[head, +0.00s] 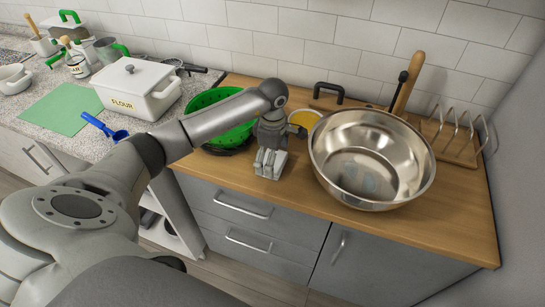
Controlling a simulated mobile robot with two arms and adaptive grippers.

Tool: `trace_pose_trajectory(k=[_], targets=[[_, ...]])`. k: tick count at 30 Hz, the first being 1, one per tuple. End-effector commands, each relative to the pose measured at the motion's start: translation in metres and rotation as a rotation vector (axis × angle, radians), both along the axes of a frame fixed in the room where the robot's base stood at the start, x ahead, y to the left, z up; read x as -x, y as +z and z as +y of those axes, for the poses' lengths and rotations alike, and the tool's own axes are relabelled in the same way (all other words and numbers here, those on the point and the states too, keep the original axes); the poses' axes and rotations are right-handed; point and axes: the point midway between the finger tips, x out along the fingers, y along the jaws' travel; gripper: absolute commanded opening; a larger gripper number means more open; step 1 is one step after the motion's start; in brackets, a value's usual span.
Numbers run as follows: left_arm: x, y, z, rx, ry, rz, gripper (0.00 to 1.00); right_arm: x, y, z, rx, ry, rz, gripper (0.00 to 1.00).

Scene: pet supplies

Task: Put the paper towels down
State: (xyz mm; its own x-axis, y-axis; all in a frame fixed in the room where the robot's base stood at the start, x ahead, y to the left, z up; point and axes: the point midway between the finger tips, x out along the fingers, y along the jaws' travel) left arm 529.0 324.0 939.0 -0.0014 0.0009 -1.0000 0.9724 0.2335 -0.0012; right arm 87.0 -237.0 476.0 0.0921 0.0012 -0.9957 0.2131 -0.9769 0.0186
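No paper towels can be made out in the head view. My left arm reaches in from the left across the counters. My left gripper (270,164) is over the front part of the wooden worktop, between a green colander and a large steel bowl. Its fingers look close together, with nothing visible between them. It is apart from the bowl. My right gripper is not in view.
The steel bowl (370,160) fills the middle of the wooden worktop (455,215). The green colander (222,135) is partly behind my arm. A toast rack (458,135) stands at the back right. A white flour container (136,88) and green mat (62,108) are on the left counter.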

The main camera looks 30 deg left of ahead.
Motion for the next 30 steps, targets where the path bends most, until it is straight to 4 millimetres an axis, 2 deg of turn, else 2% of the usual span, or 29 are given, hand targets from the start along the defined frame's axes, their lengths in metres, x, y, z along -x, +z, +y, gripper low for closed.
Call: trace_pose_trajectory(k=[6,8,21,25,30], targets=[[0.0,0.006,0.0,0.001,0.0,0.0,1.0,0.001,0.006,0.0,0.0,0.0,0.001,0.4],[-0.002,0.011,0.0,0.0,0.0,-0.005,1.0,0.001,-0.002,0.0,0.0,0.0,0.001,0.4],[-0.001,0.099,0.0,0.0,-0.001,-0.004,1.0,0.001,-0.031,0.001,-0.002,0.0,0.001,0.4],[-0.001,0.114,0.0,0.001,0.0,-0.002,1.0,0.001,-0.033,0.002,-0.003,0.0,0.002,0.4],[0.0,0.123,0.0,0.0,0.0,0.0,1.0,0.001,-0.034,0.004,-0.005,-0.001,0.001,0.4]])
